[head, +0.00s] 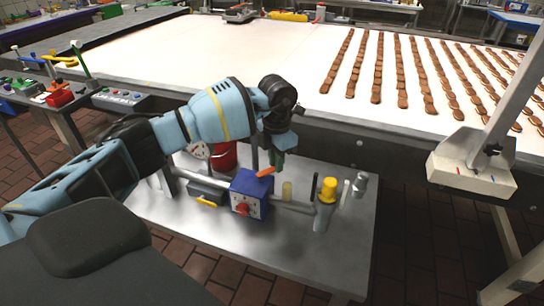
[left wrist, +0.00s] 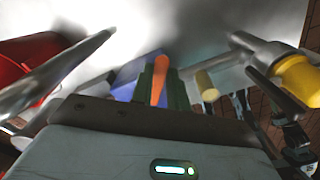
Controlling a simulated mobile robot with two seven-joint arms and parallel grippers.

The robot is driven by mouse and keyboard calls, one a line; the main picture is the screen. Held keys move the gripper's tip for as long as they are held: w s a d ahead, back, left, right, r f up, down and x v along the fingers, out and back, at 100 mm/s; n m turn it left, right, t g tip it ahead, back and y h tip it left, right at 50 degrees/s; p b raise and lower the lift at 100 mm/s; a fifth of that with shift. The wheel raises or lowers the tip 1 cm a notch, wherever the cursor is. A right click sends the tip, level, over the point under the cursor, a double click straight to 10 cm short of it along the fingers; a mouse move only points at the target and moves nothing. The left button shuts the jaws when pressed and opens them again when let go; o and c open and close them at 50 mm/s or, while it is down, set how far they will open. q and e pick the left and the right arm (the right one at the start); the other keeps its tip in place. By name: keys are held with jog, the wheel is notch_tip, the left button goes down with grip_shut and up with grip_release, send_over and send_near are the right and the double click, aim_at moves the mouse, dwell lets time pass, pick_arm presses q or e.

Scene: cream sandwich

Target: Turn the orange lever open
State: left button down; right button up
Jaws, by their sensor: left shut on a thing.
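The orange lever (head: 266,171) sticks up from the top of a blue box (head: 249,194) with a red knob on its front, on the metal side table. In the left wrist view the orange lever (left wrist: 160,78) lies between the two dark green fingers, with the blue box (left wrist: 125,78) behind. My left gripper (head: 275,160) points down over the box, and its jaws are shut on the lever. The gripper's fingertips are partly hidden in the head view by its own wrist. My right gripper is not in view.
The metal table (head: 300,262) carries pipes, a yellow-capped valve (head: 328,190), a red container (head: 223,156) and a gauge close around the box. A conveyor (head: 250,55) with rows of brown biscuits runs behind. The table's front is clear.

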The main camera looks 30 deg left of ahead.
pick_arm(q)
jog(key=s+d+m, duration=0.1)
jog(key=m, duration=0.5)
jog(key=s+d+m, duration=0.1)
jog(key=m, duration=0.1)
jog(key=shift+s+d+m+p, duration=0.3)
jog(key=shift+m+p, duration=0.1)
dwell(0.4)
jog(key=c, duration=1.4)
grip_release()
jog(key=shift+o, duration=0.2)
jog(key=shift+r, duration=0.1)
notch_tip(320, 180, up, 8)
jog(key=shift+f, duration=0.2)
